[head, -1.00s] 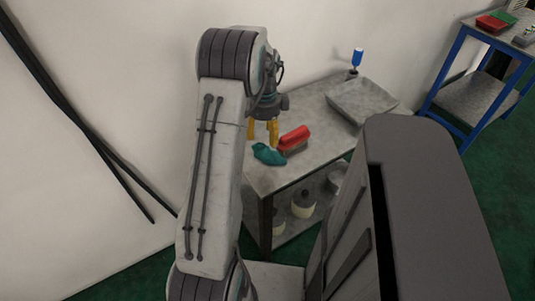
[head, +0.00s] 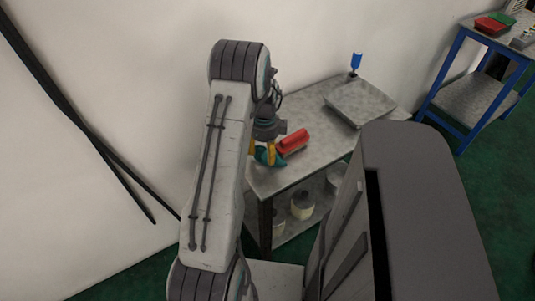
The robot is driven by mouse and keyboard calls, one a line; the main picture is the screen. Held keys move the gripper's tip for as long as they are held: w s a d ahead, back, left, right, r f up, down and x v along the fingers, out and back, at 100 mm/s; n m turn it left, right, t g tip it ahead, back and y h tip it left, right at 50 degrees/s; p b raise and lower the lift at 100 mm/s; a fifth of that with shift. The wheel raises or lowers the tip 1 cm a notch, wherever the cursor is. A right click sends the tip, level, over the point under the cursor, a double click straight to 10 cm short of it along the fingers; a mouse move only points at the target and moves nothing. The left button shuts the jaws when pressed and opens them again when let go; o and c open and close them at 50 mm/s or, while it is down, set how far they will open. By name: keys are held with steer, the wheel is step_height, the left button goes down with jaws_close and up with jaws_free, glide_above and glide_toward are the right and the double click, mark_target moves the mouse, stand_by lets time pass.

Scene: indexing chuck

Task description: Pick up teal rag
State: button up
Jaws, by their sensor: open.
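The teal rag (head: 264,157) lies bunched on the near left part of the grey metal table (head: 285,174). My gripper (head: 263,155) has yellow fingers and is down at the rag, with one finger on its left and one in front of or on its right. It is open. My arm hides part of the rag's left side, and I cannot tell whether the fingers touch it.
A red-backed brush (head: 293,141) lies close to the right of the rag. A grey tray (head: 360,103) and a blue-topped bottle (head: 355,63) are farther back. The wall is close behind the table. Cans (head: 302,205) stand on the lower shelf.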

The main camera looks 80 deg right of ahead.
steer(key=shift+f, duration=0.35)
jaws_close()
stand_by(0.4)
